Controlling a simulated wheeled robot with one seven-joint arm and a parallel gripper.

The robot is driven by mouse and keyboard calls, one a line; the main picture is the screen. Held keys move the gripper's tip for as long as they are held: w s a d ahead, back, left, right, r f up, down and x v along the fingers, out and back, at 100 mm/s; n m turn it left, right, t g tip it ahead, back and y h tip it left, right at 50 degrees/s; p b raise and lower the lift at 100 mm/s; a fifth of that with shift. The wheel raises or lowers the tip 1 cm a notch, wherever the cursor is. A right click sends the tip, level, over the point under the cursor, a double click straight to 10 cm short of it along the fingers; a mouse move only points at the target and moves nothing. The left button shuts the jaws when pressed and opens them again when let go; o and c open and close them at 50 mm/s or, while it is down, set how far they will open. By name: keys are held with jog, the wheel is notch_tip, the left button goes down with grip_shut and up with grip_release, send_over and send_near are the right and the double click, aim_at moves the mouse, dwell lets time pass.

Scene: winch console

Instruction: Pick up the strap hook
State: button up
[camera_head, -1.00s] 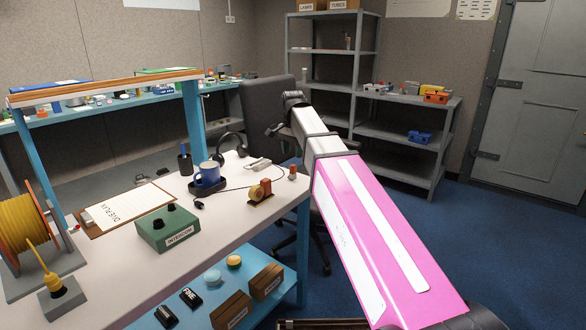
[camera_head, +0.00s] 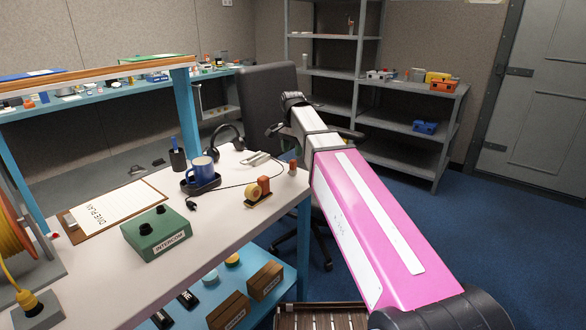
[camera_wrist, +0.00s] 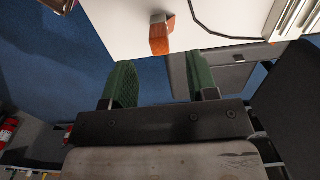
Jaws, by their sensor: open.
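I cannot make out a strap hook for certain in either view. A small orange piece with a grey top (camera_wrist: 160,35) lies near the table's edge in the wrist view. It looks like the small orange-and-white piece (camera_head: 292,167) at the table's right edge in the head view, but is too small to identify. My gripper (camera_wrist: 161,78) is open and empty, its two green fingers spread apart beyond the table's edge. The orange piece is ahead of the fingers, apart from them. In the head view my pink arm hides part of the scene, and the fingers are not clear.
Grey shelves (camera_head: 407,125) stand at the back.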

aim_at(293, 160)
jog(key=shift+f, duration=2.6)
grip_shut()
